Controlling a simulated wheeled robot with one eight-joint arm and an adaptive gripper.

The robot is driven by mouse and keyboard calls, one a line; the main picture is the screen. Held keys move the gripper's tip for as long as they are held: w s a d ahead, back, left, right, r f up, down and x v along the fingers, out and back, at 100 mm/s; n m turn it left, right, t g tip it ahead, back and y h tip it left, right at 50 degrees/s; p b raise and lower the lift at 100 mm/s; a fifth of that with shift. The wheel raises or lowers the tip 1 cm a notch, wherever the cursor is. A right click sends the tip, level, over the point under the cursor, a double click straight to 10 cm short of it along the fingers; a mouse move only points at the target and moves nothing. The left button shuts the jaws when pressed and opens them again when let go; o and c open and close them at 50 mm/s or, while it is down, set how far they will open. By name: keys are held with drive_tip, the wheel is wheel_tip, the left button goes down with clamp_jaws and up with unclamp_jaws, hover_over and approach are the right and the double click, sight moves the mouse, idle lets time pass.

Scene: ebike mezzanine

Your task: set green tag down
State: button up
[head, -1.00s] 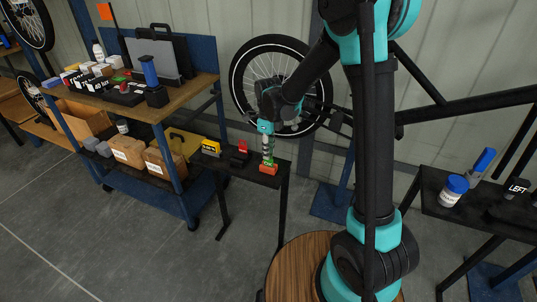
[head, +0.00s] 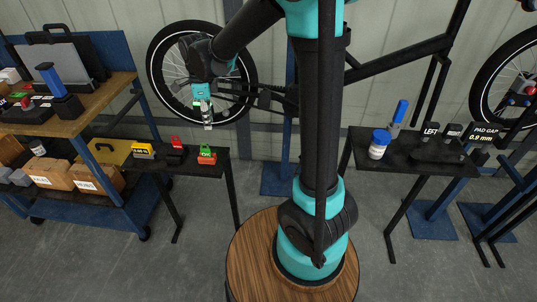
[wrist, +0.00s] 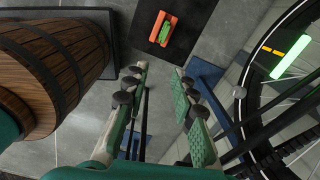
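The green tag (head: 206,153) sits in an orange-red holder (head: 207,160) on the small black side table (head: 222,168). In the wrist view the green tag (wrist: 167,31) lies within the orange holder (wrist: 156,25), ahead of the fingertips. My gripper (head: 208,126) is raised above the tag and clear of it in the head view. In the wrist view my gripper (wrist: 158,73) has its two fingers apart with nothing between them, so it is open.
A yellow tag (head: 143,150) and a red tag (head: 176,143) stand left of the green one on the same table. A blue-framed bench (head: 120,100) is at left. A bicycle wheel (head: 240,75) hangs behind my gripper. Another black table (head: 420,165) stands at right.

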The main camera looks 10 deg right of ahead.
drive_tip(key=s+d+f+n+t, duration=0.2)
drive_tip(key=s+d+f+n, duration=0.2)
drive_tip(key=s+d+n, duration=0.5)
drive_tip(key=s+d+f+n+t, duration=0.1)
drive_tip(key=s+d+f+n, duration=0.3)
drive_tip(key=s+d+n, duration=0.5)
drive_tip(key=shift+d+n+t, duration=0.4)
drive_tip(key=shift+d+n, duration=0.5)
drive_tip(key=shift+d, duration=0.3)
drive_tip(key=shift+s+d+r, duration=0.1)
